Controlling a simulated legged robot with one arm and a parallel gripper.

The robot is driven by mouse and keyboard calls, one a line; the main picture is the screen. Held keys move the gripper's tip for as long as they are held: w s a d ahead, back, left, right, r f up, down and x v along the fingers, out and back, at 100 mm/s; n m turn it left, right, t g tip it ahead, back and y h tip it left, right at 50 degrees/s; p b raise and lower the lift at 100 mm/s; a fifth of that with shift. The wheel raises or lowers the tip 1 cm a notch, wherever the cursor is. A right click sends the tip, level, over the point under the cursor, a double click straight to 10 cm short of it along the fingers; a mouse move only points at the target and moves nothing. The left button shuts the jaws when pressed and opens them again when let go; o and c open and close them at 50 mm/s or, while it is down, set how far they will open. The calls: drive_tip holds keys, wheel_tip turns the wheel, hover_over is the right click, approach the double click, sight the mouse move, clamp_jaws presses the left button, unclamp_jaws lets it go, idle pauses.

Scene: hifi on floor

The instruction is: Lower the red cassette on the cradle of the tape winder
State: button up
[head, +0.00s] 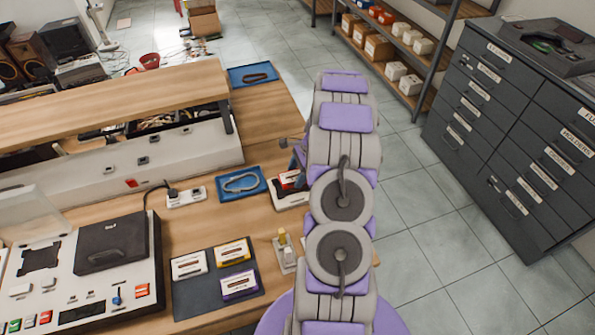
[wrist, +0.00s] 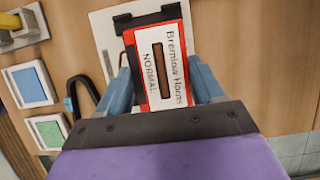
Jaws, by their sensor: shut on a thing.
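The red cassette (wrist: 165,62) has a white label reading "Bramlow Horns NORMAL" and sits between the blue fingers of my gripper (wrist: 160,85) in the wrist view. My gripper is shut on it. In the head view the cassette (head: 292,179) shows as a small red and white patch beside my arm. A pale, low device (head: 287,201), seemingly the tape winder, is just under it, partly hidden by my arm. Its pale plate (wrist: 103,32) shows behind the cassette in the wrist view. I cannot tell whether the cassette touches the cradle.
A blue tray (head: 262,190) and a white switch box (head: 186,197) lie left of the winder. A dark mat (head: 215,303) holds several cassettes. A small stand with yellow parts (head: 284,252) is nearer. A tape deck (head: 157,260) is at left. Drawers (head: 500,130) stand right across clear floor.

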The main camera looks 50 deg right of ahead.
drive_tip(key=shift+a+r, duration=0.25)
drive_tip(key=shift+a, duration=0.45)
drive_tip(key=shift+a+r, duration=0.2)
drive_tip(key=shift+a, duration=0.5)
drive_tip(key=shift+d+f, duration=0.2)
drive_tip(key=shift+d, duration=0.45)
drive_tip(key=shift+d+f, duration=0.2)
drive_tip(key=shift+d, duration=0.45)
drive_tip(key=shift+a+r, duration=0.15)
drive_tip(key=shift+a, duration=0.35)
drive_tip(key=shift+a+r, duration=0.15)
drive_tip(key=shift+a, duration=0.35)
drive_tip(key=shift+d+f+p, duration=0.2)
drive_tip(key=shift+d+p, duration=0.05)
drive_tip(key=shift+d, duration=0.35)
drive_tip(key=shift+d+f+p, duration=0.2)
drive_tip(key=shift+d, duration=0.4)
drive_tip(key=shift+a+r, duration=0.2)
drive_tip(key=shift+a, duration=0.65)
drive_tip(key=shift+d+f, duration=0.2)
drive_tip(key=shift+d, duration=0.5)
drive_tip(key=shift+a+r, duration=0.15)
drive_tip(key=shift+a, duration=0.55)
drive_tip(key=shift+p, duration=0.35)
drive_tip(key=shift+d, duration=0.15)
